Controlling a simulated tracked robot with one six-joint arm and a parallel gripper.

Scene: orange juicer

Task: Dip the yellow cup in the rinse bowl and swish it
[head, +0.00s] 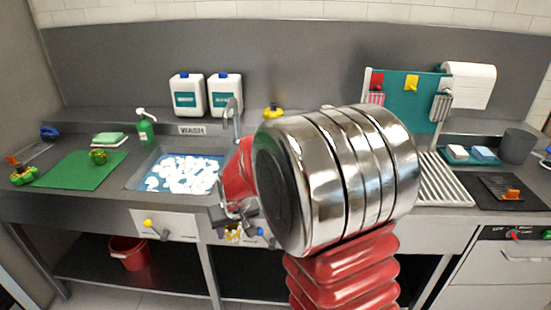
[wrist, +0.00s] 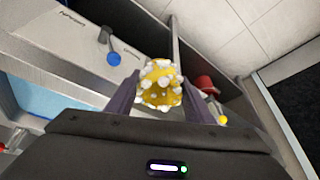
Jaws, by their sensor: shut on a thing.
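My gripper (wrist: 160,92) is shut on the yellow cup (wrist: 158,84), which is dotted with white foam blobs in the wrist view. In the head view, the yellow cup (head: 233,236) shows small and partly covered at the end of my gripper (head: 236,226), in front of the counter's front panel and right of the wash sink. A basin with clear blue water (wrist: 42,98) shows at the left of the wrist view, apart from the cup. I cannot tell for sure that it is the rinse bowl. My arm hides the counter right of the wash sink in the head view.
The wash sink (head: 134,181) holds blue water and white foam. A tap (head: 236,122) rises behind it. A yellow-knobbed lever (head: 150,225) and a blue-knobbed lever (head: 261,231) stick out from the front. A red bucket (head: 128,254) stands on the lower shelf.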

